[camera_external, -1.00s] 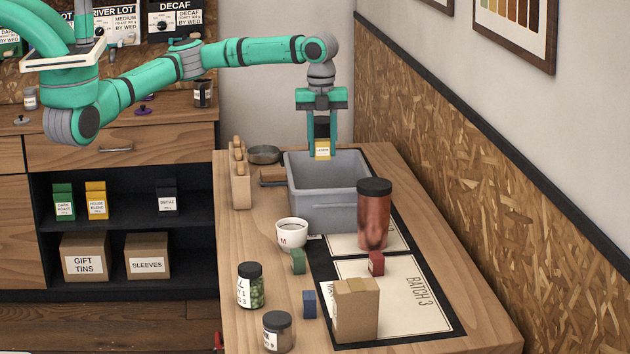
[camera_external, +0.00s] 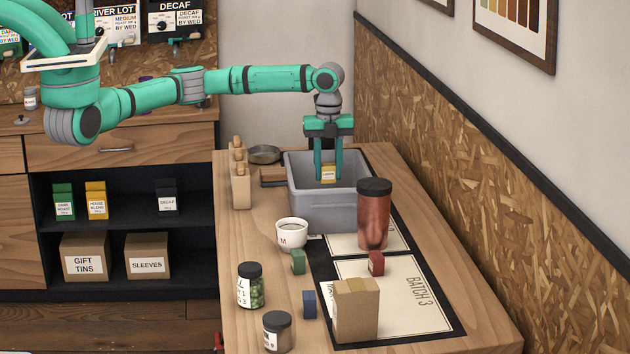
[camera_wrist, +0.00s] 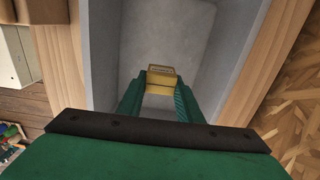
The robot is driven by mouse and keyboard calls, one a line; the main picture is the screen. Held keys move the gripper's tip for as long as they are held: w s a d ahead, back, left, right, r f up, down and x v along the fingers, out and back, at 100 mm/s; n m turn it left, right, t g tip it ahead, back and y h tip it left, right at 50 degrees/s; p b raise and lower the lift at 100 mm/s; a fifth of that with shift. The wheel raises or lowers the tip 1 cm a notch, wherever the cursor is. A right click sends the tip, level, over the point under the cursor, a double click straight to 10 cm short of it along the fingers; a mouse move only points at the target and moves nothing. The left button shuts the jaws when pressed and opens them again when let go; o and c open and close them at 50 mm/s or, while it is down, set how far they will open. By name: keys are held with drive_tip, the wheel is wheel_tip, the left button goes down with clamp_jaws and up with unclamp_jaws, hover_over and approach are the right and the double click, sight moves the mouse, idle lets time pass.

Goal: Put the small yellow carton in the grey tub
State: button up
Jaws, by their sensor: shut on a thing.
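The small yellow carton (camera_external: 328,174) is between the fingers of my gripper (camera_external: 328,172), which is shut on it. The carton also shows in the wrist view (camera_wrist: 161,80), held between the two green fingertips (camera_wrist: 161,90). The grey tub (camera_external: 323,212) stands on the wooden table, and its wall shows in the wrist view (camera_wrist: 102,60). My fingers point down inside the tub's opening, with the carton below rim level. The tub's floor under the carton is hidden in the external view, so I cannot tell whether the carton touches it.
A copper canister (camera_external: 373,220) stands close by the tub's front right. A white cup (camera_external: 292,233) is at its front left. A wooden rack (camera_external: 240,185) and a metal pan (camera_external: 264,154) are to the left. A cardboard box (camera_external: 356,310), jars and small blocks stand nearer the front.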

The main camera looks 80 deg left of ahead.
sight(328, 166)
wheel_tip(328, 166, down, 8)
drive_tip(key=shift+d+f, duration=0.15)
drive_tip(key=shift+f, duration=0.05)
drive_tip(key=shift+f, duration=0.15)
drive_tip(key=o, duration=1.1)
wheel_tip(328, 166, up, 12)
drive_tip(key=shift+r, duration=0.2)
drive_tip(key=shift+f, duration=0.1)
